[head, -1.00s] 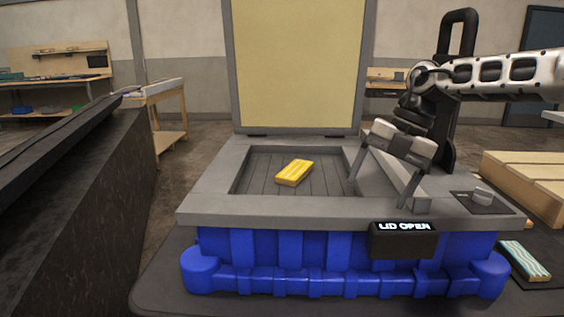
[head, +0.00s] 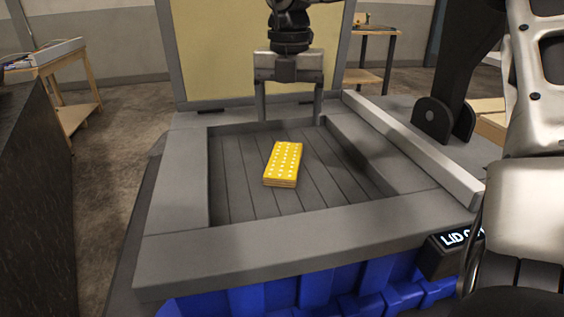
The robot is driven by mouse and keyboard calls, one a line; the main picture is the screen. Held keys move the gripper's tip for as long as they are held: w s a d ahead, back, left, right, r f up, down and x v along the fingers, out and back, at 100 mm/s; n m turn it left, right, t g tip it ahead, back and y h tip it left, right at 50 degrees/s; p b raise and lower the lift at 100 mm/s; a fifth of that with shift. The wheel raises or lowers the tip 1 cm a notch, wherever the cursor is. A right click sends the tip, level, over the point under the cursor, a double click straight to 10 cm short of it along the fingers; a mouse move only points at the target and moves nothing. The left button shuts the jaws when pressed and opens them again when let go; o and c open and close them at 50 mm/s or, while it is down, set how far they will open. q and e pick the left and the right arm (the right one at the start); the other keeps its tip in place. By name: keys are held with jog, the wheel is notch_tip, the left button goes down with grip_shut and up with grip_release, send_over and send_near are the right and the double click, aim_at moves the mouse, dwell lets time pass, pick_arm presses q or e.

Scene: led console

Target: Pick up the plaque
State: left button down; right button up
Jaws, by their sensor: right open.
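The plaque (head: 283,164), a yellow block with white dots on top, lies flat in the grey slatted recess of the console (head: 255,238). My right gripper (head: 290,118) is open and empty, with its two fingers pointing down. It appears at the far side of the recess, above and beyond the plaque in the picture, and apart from it. The console's lid (head: 230,50) stands upright behind. My left gripper is not in view.
A raised grey rail (head: 410,146) runs along the recess's right side. A display box (head: 450,255), partly hidden by my right arm, sits at the front right. A wooden table (head: 55,85) stands at the far left. The recess around the plaque is clear.

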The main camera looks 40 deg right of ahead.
aim_at(284, 158)
jog(key=f, duration=0.9)
jog(key=shift+w+a+f, duration=0.15)
jog(key=shift+w, duration=0.15)
jog(key=c, duration=1.2)
